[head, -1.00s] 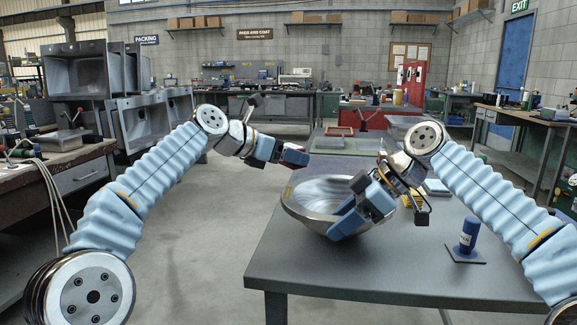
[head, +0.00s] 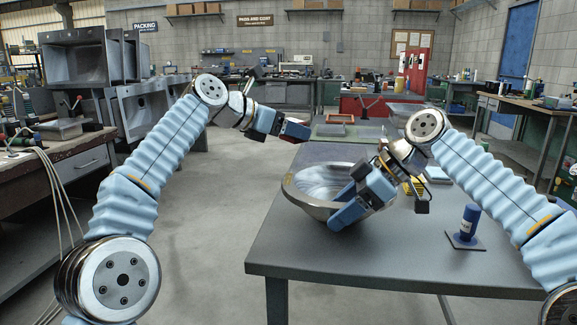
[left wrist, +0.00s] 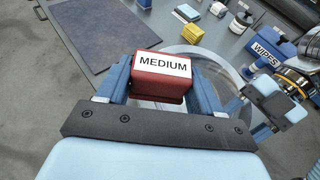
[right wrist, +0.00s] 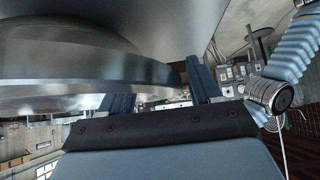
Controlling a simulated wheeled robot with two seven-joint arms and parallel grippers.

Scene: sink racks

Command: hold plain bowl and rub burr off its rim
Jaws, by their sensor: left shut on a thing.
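My right gripper (head: 345,207) is at the bowl's near right side. In the right wrist view its fingers (right wrist: 160,92) are spread apart, with the bowl's shiny rim (right wrist: 60,98) reaching into the space between them; firm contact on the wall does not show. My left gripper (head: 290,130) is above and left of the bowl, apart from it. It is shut on a red block (left wrist: 160,80) labelled MEDIUM. No burr can be made out.
A dark mat (left wrist: 97,38) lies on the table. The table's front (head: 350,262) is clear.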

